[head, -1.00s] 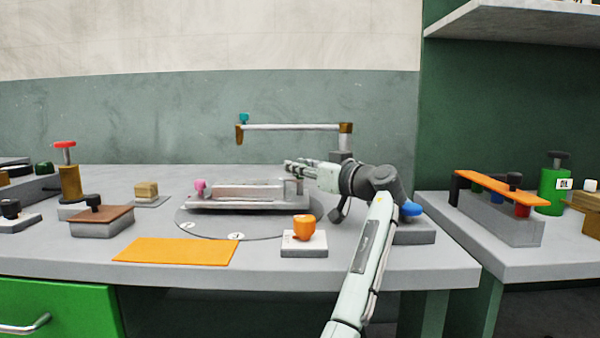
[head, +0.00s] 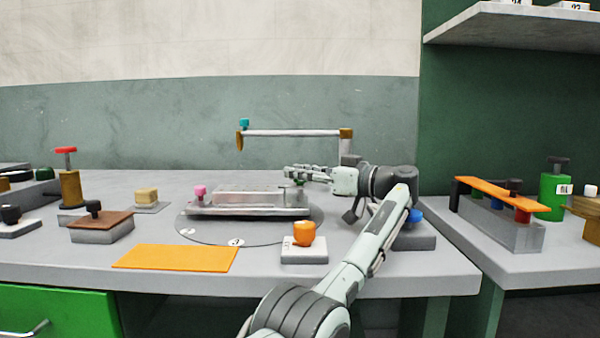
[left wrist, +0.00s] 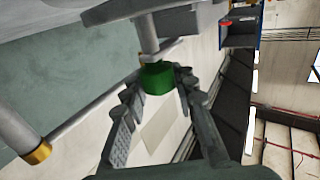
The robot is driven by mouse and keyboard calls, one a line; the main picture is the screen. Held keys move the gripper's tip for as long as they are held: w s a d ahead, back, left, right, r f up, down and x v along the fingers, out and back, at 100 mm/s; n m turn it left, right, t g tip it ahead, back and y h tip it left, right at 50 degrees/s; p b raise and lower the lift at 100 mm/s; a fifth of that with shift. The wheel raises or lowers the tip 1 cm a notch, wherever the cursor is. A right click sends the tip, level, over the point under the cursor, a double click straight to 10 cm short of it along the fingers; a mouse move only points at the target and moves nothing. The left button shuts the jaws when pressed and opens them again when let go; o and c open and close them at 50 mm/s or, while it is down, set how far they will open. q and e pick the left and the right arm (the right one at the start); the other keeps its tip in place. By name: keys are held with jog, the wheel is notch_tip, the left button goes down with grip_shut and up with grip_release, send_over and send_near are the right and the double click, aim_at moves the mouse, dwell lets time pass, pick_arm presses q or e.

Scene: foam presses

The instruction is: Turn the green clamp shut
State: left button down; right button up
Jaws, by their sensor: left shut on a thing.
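The green clamp (left wrist: 157,79) is a short green cylinder on a grey stem in the left wrist view. The fingers of my left gripper (left wrist: 156,84) sit on both sides of it and are shut on it. In the head view the clamp (head: 299,183) shows only as a bit of green under the fingers. It is at the right end of the flat metal press (head: 250,210), which lies on a round turntable plate. My left gripper (head: 303,173) reaches it from the right. A pink knob (head: 200,191) stands at the press's left end. My right gripper is out of view.
A metal bar with a teal knob (head: 244,122) stands behind the press. An orange knob on a white block (head: 304,233) and an orange sheet (head: 176,257) lie in front. A blue knob (head: 415,215) stands close to my left arm. Several small fixtures fill the left.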

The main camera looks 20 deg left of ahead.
pick_arm(q)
jog(key=shift+f, duration=0.1)
jog(key=c, duration=1.2)
grip_release()
notch_tip(320, 180, up, 10)
jog(key=shift+r, duration=0.1)
